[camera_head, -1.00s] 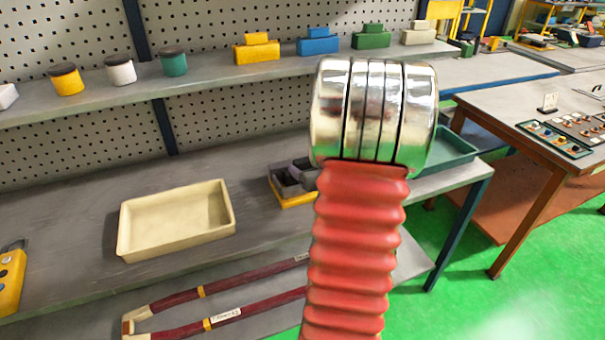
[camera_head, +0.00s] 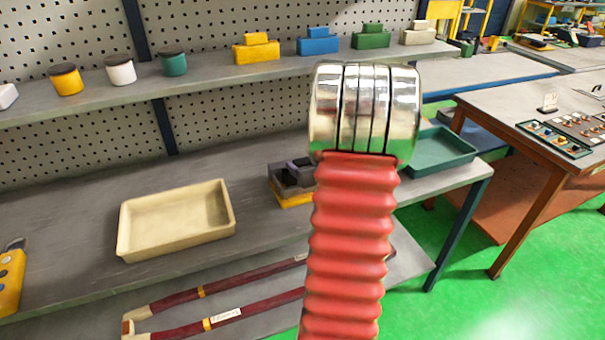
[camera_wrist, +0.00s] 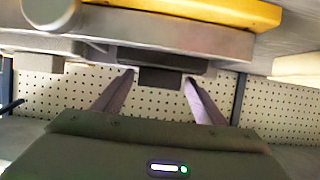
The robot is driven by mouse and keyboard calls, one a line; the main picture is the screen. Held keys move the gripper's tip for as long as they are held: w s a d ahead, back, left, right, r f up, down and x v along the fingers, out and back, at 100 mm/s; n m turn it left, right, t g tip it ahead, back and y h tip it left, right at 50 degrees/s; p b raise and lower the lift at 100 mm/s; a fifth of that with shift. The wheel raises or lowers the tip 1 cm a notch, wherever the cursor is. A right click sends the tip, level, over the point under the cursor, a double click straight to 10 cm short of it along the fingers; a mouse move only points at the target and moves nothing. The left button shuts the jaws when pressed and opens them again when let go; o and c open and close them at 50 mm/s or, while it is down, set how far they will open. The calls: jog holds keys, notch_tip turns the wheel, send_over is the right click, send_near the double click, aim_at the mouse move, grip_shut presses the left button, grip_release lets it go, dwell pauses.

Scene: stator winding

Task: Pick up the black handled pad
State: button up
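In the wrist view the black handled pad (camera_wrist: 165,61) shows as a wide dark block with a narrower dark handle (camera_wrist: 160,78) pointing down the picture. My gripper (camera_wrist: 158,77) is open, its two fingers reaching up the picture with the tips on either side of the handle. I cannot tell whether they touch it. The pad lies against a grey body with a yellow part (camera_wrist: 200,10) above it in the picture. In the head view my gripper is hidden behind my arm, and I cannot make out the pad clearly.
A dark grey fixture on a yellow base (camera_head: 290,198) stands on the bench beside my arm. A cream tray (camera_head: 175,245) is left of it and a teal tray (camera_head: 440,168) right. Coloured handled blocks, such as a blue one (camera_head: 318,46), line the upper shelf (camera_head: 205,80).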

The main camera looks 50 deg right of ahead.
jog(key=c, duration=1.3)
jog(key=shift+o, duration=0.2)
jog(key=shift+r, duration=0.15)
notch_tip(320, 180, up, 10)
dwell(0.4)
